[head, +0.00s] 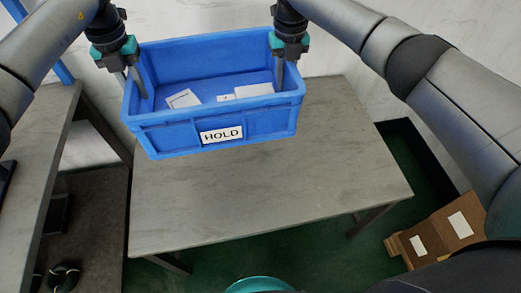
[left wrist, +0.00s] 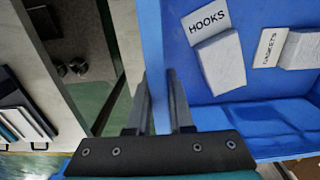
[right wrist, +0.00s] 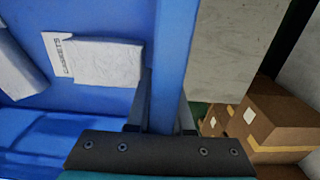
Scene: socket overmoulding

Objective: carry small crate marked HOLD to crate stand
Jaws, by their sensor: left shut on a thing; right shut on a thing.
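The small blue crate marked HOLD (head: 180,138) is upright over the far left part of a grey-topped table (head: 270,205). I cannot tell whether its base touches the top. The table carries no visible label naming it the crate stand. My left gripper (head: 138,82) is shut on the crate's left wall, which also shows in the left wrist view (left wrist: 151,35). My right gripper (head: 279,74) is shut on the right wall, also seen in the right wrist view (right wrist: 170,60). Inside lie white packs, one labelled HOOKS (left wrist: 220,62) and one labelled GASKETS (right wrist: 100,62).
Another grey bench (head: 35,160) with a lower shelf (head: 95,215) stands at the left. Brown cardboard boxes (head: 445,228) sit on the green floor at the right. The table top in front and right of the crate is clear. A pale wall stands behind.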

